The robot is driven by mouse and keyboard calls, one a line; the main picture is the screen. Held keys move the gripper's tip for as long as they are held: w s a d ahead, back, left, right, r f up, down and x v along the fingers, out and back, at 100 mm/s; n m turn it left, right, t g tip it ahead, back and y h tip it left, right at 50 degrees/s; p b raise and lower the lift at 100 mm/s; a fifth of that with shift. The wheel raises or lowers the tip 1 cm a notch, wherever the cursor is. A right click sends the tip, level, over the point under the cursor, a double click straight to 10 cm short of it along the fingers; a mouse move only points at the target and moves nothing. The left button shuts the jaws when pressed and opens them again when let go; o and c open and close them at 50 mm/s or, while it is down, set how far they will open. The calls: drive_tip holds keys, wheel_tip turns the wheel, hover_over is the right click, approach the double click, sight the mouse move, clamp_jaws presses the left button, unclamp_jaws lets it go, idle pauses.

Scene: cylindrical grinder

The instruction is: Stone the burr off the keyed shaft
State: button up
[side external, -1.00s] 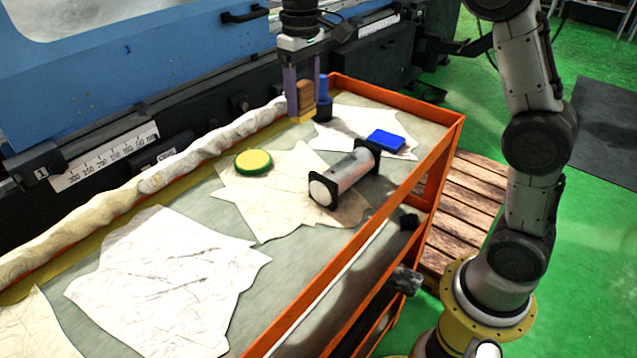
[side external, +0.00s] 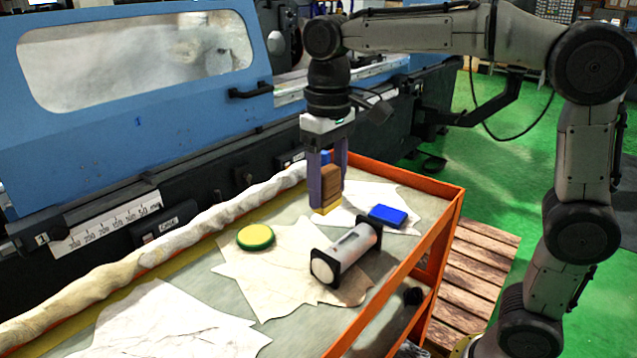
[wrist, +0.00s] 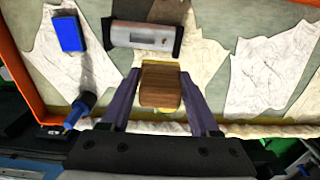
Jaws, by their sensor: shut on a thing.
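My gripper (side external: 327,200) is shut on a brown block with a yellow base (side external: 331,187), probably the stone. It holds the block upright, apparently above the cart top, behind the shaft. In the wrist view the block (wrist: 160,88) sits between the two purple fingers. The keyed shaft (side external: 354,246), a grey cylinder with a pale end face, lies level between two black end supports on a cream cloth. In the wrist view the shaft (wrist: 145,36) is beyond the block, with a gap between them. I cannot make out the burr.
A blue box (side external: 388,215) lies right of the shaft, and a yellow-green round tin (side external: 255,237) lies left. A blue bottle with a dark base (wrist: 80,108) stands beside my gripper. The cart's orange rim (side external: 440,225) and a rolled cloth (side external: 190,235) border the top.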

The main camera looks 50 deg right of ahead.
drive_tip(key=shift+s+a+r, duration=0.15)
drive_tip(key=shift+a, duration=0.1)
drive_tip(key=shift+f, duration=3.35)
drive_tip(key=shift+s+f, duration=0.45)
drive_tip(key=shift+f, duration=0.1)
drive_tip(key=shift+c, duration=1.2)
drive_tip(key=shift+s+a, duration=0.1)
drive_tip(key=shift+s, duration=1.4)
drive_tip(key=shift+w+r, duration=0.15)
drive_tip(key=shift+w, duration=1.9)
drive_tip(key=shift+s+r, duration=0.1)
drive_tip(key=shift+r, duration=3.75)
